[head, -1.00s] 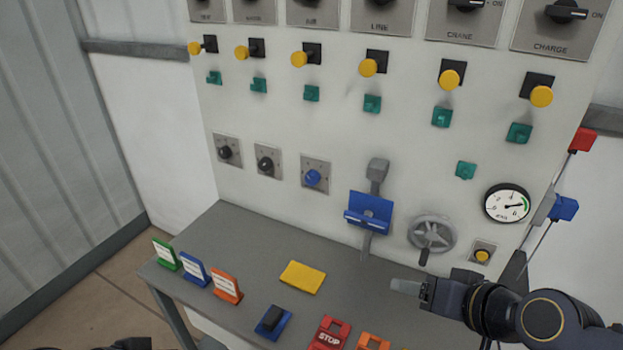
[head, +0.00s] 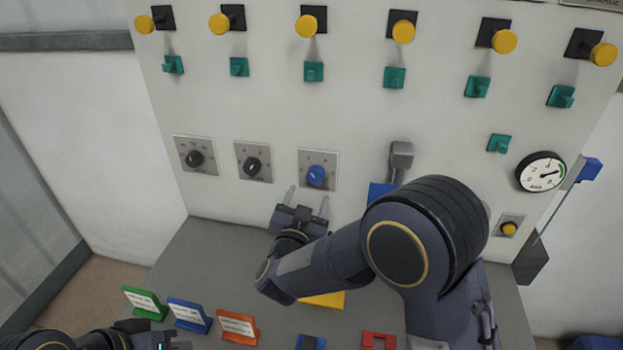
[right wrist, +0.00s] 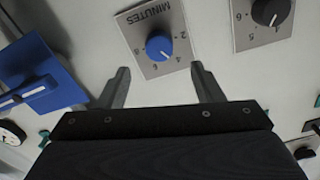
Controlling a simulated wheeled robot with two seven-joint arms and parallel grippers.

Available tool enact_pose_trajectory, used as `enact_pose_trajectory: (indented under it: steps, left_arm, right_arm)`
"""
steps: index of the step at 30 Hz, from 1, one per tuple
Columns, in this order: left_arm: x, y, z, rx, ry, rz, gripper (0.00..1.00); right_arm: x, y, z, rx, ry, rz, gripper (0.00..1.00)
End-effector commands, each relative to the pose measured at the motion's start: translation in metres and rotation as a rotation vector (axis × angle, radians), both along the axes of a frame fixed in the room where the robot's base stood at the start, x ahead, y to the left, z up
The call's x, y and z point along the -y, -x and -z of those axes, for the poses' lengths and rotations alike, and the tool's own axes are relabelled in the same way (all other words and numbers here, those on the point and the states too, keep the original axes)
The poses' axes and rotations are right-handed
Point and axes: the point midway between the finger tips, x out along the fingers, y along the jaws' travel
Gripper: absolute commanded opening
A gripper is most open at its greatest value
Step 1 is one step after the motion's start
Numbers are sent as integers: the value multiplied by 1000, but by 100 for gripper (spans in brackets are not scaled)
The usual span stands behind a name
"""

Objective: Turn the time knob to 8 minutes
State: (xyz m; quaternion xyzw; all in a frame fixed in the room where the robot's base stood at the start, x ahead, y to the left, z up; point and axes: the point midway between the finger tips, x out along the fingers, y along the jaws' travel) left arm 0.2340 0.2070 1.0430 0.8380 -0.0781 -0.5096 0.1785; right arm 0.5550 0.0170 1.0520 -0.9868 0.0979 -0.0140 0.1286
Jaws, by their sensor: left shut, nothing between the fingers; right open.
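The blue time knob (head: 317,175) sits on a grey plate on the panel. In the right wrist view the knob (right wrist: 159,46) shows on a plate marked MINUTES (right wrist: 150,14), with a small pale pointer mark toward the plate's lower right; I cannot read its exact number. My right gripper (head: 306,202) is open and empty, just below the knob in the head view. In the right wrist view its fingertips (right wrist: 160,70) are apart with the knob ahead between them, not touching it. My left gripper (head: 150,336) is shut at the bottom left edge, partly cut off, away from the panel.
Two black knobs (head: 253,165) (head: 195,159) are on plates left of the blue one. A grey-handled lever (head: 401,155) with a blue base is to the right, partly hidden by my right arm. Green, blue and orange signs (head: 238,326) stand on the grey table (head: 215,255).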

Motion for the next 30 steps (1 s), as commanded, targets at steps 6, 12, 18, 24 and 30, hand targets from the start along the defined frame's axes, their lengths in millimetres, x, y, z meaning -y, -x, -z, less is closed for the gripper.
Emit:
enact_pose_trajectory:
  steps: [6, 12, 18, 24, 30]
  left_arm:
    - [0, 0, -12, 0, 0, 0, 0]
    - [0, 0, -19, 0, 0, 0, 0]
    - [0, 0, -20, 0, 0, 0, 0]
    - [0, 0, -20, 0, 0, 0, 0]
    - [0, 0, -20, 0, 0, 0, 0]
  right_arm:
    - [8, -34, -2, -2, -1, 3, 60]
    - [13, -61, -2, -2, -3, 1, 60]
    - [15, -71, -1, -1, -2, -1, 60]
    - [15, -71, -1, -2, -2, -2, 60]
    - [15, -71, 0, -2, -2, -2, 36]
